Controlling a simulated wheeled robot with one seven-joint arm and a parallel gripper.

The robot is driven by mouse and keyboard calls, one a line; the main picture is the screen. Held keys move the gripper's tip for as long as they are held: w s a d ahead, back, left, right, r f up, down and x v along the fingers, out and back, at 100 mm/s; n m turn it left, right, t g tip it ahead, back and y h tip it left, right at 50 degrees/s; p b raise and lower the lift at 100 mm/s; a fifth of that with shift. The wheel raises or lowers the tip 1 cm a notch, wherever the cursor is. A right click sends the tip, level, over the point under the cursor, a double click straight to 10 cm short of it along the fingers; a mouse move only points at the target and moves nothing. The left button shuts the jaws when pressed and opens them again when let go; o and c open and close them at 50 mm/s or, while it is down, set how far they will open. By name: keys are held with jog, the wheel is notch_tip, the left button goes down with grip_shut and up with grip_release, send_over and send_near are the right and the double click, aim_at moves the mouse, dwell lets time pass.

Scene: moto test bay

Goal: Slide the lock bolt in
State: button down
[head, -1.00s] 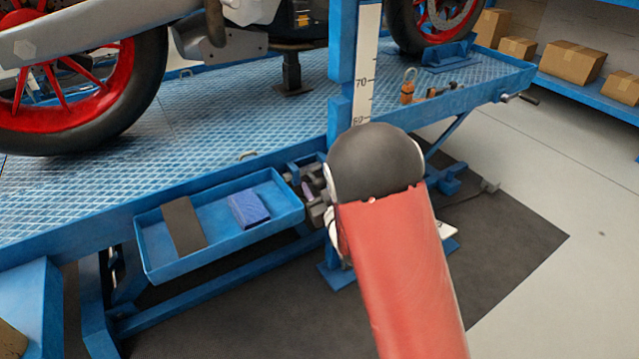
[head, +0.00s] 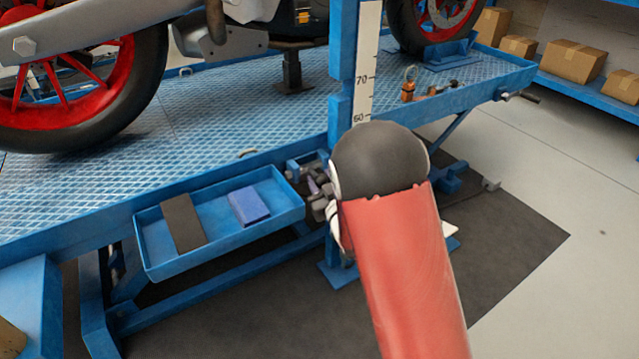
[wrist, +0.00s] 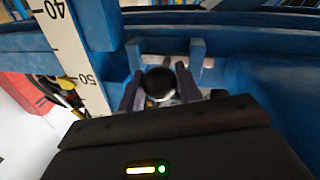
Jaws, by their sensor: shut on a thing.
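The lock bolt shows in the wrist view as a round black knob (wrist: 160,83) with a pale rod (wrist: 155,59) behind it, among blue bracket lugs (wrist: 196,55) on the lift's side. My gripper (wrist: 159,90) has its two dark purple fingers on either side of the knob and is shut on it. In the head view my gripper (head: 315,189) is beside the blue post, just in front of the bracket (head: 303,165). My arm hides part of this area, and how deep the rod sits in the lugs cannot be told.
A blue post with a white scale (head: 366,70) rises close beside my gripper. A blue tray (head: 222,238) with a dark strip and a blue block hangs left of it. The lift deck (head: 230,115) bears a motorcycle. Floor to the right is open.

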jog(key=w+d+b, duration=0.1)
jog(key=d, duration=0.1)
jog(key=w+d+b, duration=0.1)
jog(key=d, duration=0.1)
jog(key=shift+w+b, duration=0.35)
jog(key=shift+d+r, duration=0.1)
jog(key=c, duration=1)
grip_release()
jog(key=v, duration=0.7)
jog(key=shift+s+d, duration=0.15)
jog(key=shift+s, duration=0.2)
